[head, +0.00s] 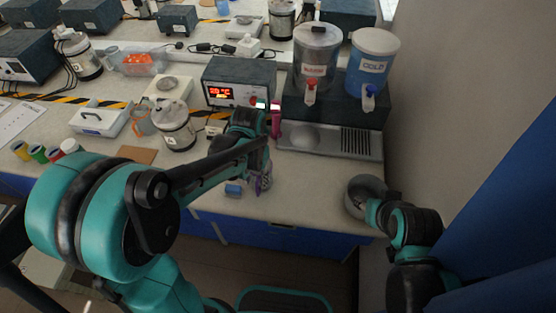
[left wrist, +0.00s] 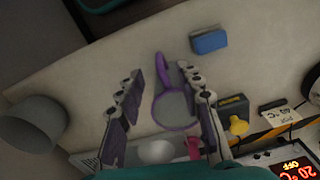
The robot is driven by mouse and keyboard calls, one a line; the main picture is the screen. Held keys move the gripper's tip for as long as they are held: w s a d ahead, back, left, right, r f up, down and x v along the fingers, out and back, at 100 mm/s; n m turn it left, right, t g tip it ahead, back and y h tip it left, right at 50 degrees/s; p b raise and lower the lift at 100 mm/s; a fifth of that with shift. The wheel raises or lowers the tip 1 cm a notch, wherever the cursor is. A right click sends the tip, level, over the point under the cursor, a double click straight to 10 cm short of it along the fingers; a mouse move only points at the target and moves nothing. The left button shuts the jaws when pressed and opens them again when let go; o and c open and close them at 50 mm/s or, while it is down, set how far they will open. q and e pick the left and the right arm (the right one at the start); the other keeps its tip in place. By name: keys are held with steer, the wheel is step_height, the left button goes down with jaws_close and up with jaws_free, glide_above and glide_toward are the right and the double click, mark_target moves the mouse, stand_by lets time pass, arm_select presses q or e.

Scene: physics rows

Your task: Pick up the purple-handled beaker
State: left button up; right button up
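The purple-handled beaker shows in the left wrist view (left wrist: 174,110) as a round pale opening with a purple rim and a purple handle pointing up the picture. My left gripper (left wrist: 161,78) is open, with one finger on each side of the beaker. I cannot tell whether the fingers touch it. In the head view my left gripper (head: 262,178) is over the front of the bench, and the arm and gripper hide most of the beaker; a bit of purple shows there. My right gripper (head: 374,206) is at the grey metal pot; its fingers are not clearly visible.
A blue block (head: 233,190) lies just left of the left gripper. The grey pot (head: 358,190) stands at the right front edge. Behind are a pink object (head: 276,125), a heater box (head: 238,82) and a dispenser stand (head: 330,110). Bench between gripper and pot is clear.

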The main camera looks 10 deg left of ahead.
mark_target(256, 187)
arm_select(q)
step_height(256, 187, down, 3)
steer(key=shift+s+a+f+b, duration=0.1)
steer(key=shift+f+b, duration=0.05)
steer(key=shift+b, duration=0.6)
steer(key=f+b, duration=0.1)
steer(key=f, duration=0.1)
steer(key=f+b, duration=0.1)
steer(key=f, duration=0.1)
steer(key=shift+w+f, duration=0.2)
steer(key=shift+f, duration=0.05)
jaws_close()
steer(key=shift+r, duration=0.1)
